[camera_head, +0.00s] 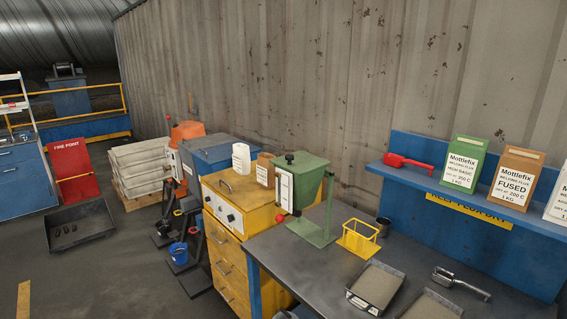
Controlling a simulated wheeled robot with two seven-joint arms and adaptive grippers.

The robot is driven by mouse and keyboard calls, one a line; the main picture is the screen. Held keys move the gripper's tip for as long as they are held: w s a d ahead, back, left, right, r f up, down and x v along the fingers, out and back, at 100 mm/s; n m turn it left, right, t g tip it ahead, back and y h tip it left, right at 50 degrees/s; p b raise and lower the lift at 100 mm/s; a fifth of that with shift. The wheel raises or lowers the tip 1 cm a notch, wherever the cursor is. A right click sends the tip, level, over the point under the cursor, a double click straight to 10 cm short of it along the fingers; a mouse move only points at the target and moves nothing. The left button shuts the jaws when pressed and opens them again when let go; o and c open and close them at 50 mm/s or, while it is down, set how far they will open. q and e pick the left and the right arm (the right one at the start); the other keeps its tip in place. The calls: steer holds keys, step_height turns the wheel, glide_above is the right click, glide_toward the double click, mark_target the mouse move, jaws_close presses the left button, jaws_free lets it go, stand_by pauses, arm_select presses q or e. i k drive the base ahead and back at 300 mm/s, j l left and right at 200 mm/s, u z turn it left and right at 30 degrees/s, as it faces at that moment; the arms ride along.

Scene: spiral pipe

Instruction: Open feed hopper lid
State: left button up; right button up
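A green hopper box (308,185) with a white panel on its front stands on a green stand at the left end of the dark workbench. Its green lid (303,164) lies flat on top and looks shut, with a black knob (290,157) standing up from it. A red ball (280,218) shows low at the hopper's front left. Neither of my grippers can be made out in the head view.
The workbench (345,283) also holds a yellow wire rack (358,240), a dark cup (383,227), grey trays (376,286) and a metal scoop (461,284). A blue shelf (455,196) carries a red scoop (408,163) and flux boxes. A yellow drawer cabinet (226,246) stands left.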

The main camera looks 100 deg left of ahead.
mark_target(299, 163)
steer(key=j+u, duration=0.1)
steer(key=u, duration=3.1)
steer(key=j, duration=0.1)
